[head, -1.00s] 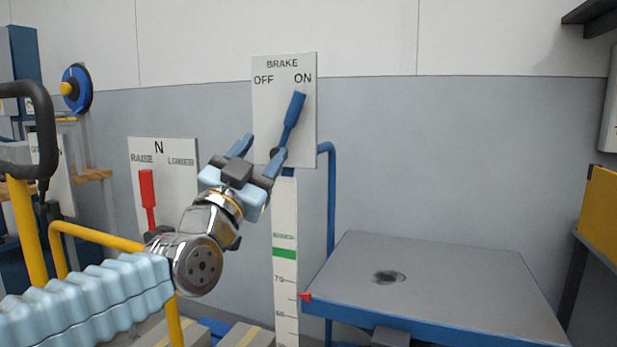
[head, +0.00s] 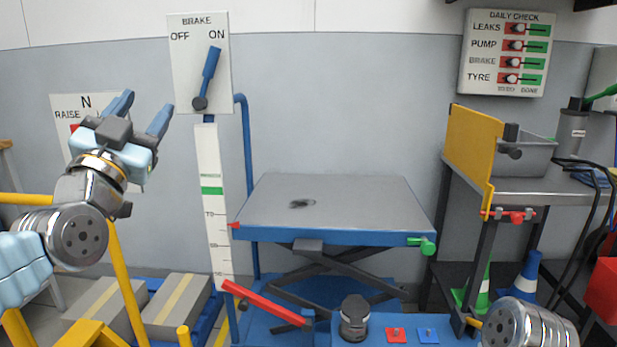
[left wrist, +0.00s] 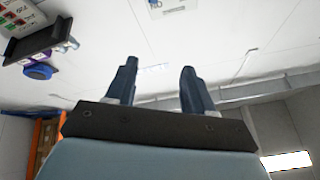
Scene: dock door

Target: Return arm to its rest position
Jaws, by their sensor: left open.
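My left gripper (head: 146,112) is raised at the left of the head view, in front of the RAISE/LOWER panel (head: 62,112) and partly covering it. Its two fingers are apart with nothing between them. In the left wrist view the fingers (left wrist: 155,88) point up toward the white ceiling, empty. The blue brake lever (head: 208,68) is on the BRAKE panel (head: 185,75) and tilts toward ON. The gripper is left of it and apart from it. Part of my right arm (head: 530,325) shows at the lower right; its gripper is not visible.
A lift table (head: 350,205) with a grey top stands in the middle. A yellow guard (head: 470,150) and bench (head: 540,187) are at the right. Yellow rails (head: 125,285) and boxes (head: 178,308) are at lower left. A DAILY CHECK board (head: 507,52) hangs upper right.

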